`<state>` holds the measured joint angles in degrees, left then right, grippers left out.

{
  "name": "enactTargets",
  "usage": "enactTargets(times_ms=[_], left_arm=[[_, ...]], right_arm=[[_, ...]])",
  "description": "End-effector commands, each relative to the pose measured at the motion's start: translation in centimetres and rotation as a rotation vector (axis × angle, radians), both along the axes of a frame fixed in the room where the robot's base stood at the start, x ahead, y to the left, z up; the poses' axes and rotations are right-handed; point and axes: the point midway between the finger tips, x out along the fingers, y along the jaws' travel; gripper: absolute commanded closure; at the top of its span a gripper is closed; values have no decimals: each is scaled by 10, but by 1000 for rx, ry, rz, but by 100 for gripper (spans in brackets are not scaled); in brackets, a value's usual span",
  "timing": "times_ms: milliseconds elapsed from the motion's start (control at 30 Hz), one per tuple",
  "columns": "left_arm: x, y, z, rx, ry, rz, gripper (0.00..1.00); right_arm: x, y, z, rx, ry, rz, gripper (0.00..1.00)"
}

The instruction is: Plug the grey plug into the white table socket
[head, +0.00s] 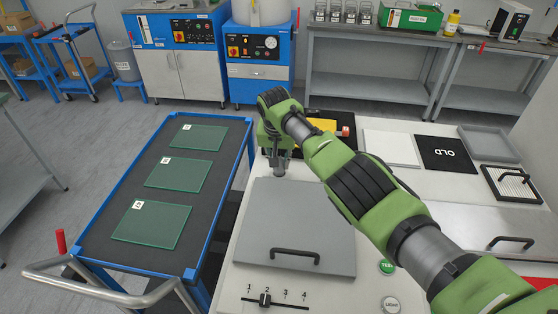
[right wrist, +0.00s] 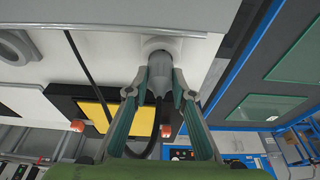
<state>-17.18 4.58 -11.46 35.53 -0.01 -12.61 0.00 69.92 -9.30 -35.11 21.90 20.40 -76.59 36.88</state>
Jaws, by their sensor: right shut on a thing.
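My right gripper (head: 280,160) points down at the left edge of the white table, beside the grey lid. In the right wrist view my right gripper (right wrist: 158,88) is shut on the grey plug (right wrist: 158,63), one finger on each side. A black cable (right wrist: 158,105) runs from the plug back between the fingers. The plug's front end meets the round white socket (right wrist: 162,43) on the white table (right wrist: 110,20). I cannot tell how deep it sits. In the head view my gripper hides most of the plug and socket. My left gripper is not in view.
A grey lid (head: 295,225) with a black handle lies just in front of the gripper. A blue cart (head: 215,235) with several green glass plates stands close on the left. A yellow item (head: 322,125) on a black pad lies behind my arm.

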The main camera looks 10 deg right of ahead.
Motion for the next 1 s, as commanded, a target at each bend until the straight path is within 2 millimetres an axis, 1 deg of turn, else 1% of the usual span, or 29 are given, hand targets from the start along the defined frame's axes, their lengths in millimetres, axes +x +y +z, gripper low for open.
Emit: enactTargets(times_ms=[767, 900, 933, 1000], left_arm=[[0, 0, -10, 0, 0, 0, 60], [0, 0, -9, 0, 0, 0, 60], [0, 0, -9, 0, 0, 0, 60], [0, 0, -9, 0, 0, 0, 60]], right_arm=[[0, 0, -12, 0, 0, 0, 100], [0, 0, -11, 0, 0, 0, 100], [0, 0, -11, 0, 0, 0, 72], [0, 0, -11, 0, 0, 0, 58]])
